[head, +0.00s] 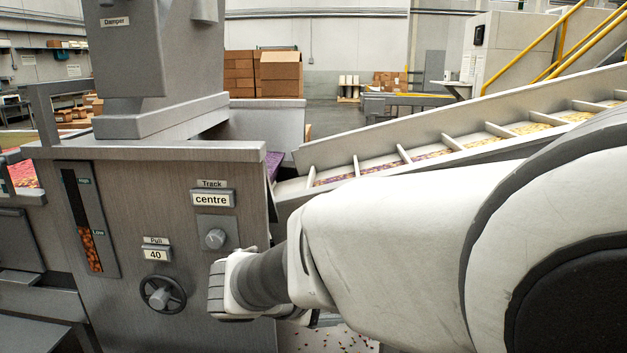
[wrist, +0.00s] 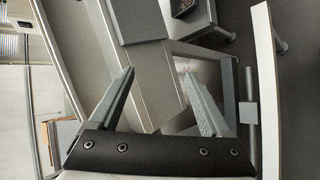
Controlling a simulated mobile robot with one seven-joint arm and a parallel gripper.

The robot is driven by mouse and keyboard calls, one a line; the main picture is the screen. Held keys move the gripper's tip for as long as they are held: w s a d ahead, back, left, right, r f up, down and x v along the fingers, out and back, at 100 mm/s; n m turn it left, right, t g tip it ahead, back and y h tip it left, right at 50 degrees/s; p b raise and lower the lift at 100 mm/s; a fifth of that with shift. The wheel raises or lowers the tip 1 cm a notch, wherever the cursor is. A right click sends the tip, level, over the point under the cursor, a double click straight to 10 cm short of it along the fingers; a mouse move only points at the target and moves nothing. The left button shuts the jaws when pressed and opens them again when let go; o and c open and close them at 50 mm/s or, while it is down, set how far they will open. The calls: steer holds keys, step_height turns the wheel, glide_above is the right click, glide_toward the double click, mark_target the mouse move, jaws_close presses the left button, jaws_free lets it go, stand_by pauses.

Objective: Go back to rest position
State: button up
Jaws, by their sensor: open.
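My gripper (wrist: 163,95) shows in the wrist view with its two fingers spread apart and nothing between them. In the head view my white arm reaches in from the right across the picture and hides the gripper's fingers. The arm's far end is in front of the grey machine panel (head: 130,215), near its lower right. The panel carries a round knob (head: 215,238) under a "Track" label reading "centre". A dark handwheel (head: 161,294) sits under a "Pull" label reading "40".
A sight gauge (head: 86,220) with brown pieces is at the panel's left. A sloped conveyor (head: 450,140) with candy between its cleats rises behind my arm to the right. Candies lie scattered on the floor (head: 335,340) below. Cardboard boxes (head: 280,75) stand far behind.

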steer(key=s+d+m+g+y, duration=0.35)
steer(key=s+d+m, duration=0.25)
steer(key=s+d, duration=0.35)
steer(key=s+r+m+t+y, duration=0.1)
steer(key=s+r+m+y, duration=0.1)
steer(key=s+m+y, duration=0.35)
step_height(320, 180, up, 23)
steer(key=s+h+p, duration=0.1)
steer(key=s+p, duration=0.1)
steer(key=p, duration=2)
steer(key=shift+s+f, duration=0.15)
steer(key=shift+s, duration=0.15)
steer(key=shift+m, duration=0.25)
